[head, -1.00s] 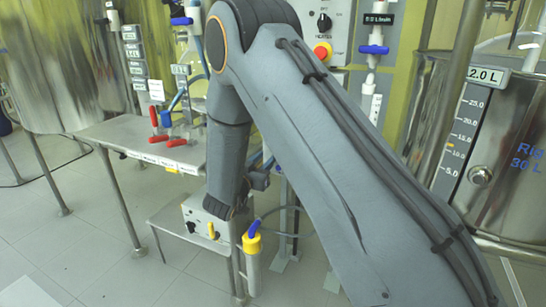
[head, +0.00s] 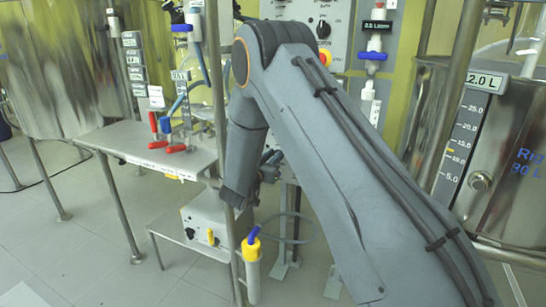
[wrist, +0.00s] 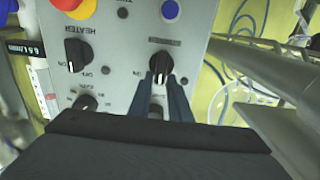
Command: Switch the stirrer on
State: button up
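The grey control panel (wrist: 120,45) fills much of the wrist view, upside down. A black rotary knob with a white mark (wrist: 162,62) sits just beyond my fingertips; its label is too blurred to read. I cannot tell whether the tips touch the knob. A second black knob (wrist: 76,55) beside it is labelled HEATER. In the head view, the panel (head: 299,12) shows behind my arm, and my fingers are hidden.
A red and yellow emergency stop (wrist: 75,6) and a blue button (wrist: 170,9) are on the panel. Another black knob (wrist: 86,102) is near my wrist. A metal pole (wrist: 262,62) and tubing lie right. A side table (head: 120,138) with red-handled valves stands left in the head view.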

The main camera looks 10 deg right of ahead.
grip_shut()
jog(key=shift+m, duration=0.3)
jog(key=shift+s+d+f+m+b, duration=0.2)
jog(key=shift+m+b, duration=0.15)
jog(key=shift+m, duration=1.55)
jog(key=shift+s+d+f+m+b, duration=0.15)
jog(key=shift+d+m+b, duration=0.2)
jog(key=shift+m, duration=1.55)
jog(key=shift+s+d+f+m+b, duration=0.15)
jog(key=shift+m+b, duration=0.25)
jog(key=shift+m, duration=1.5)
jog(key=shift+o, duration=2.4)
grip_release()
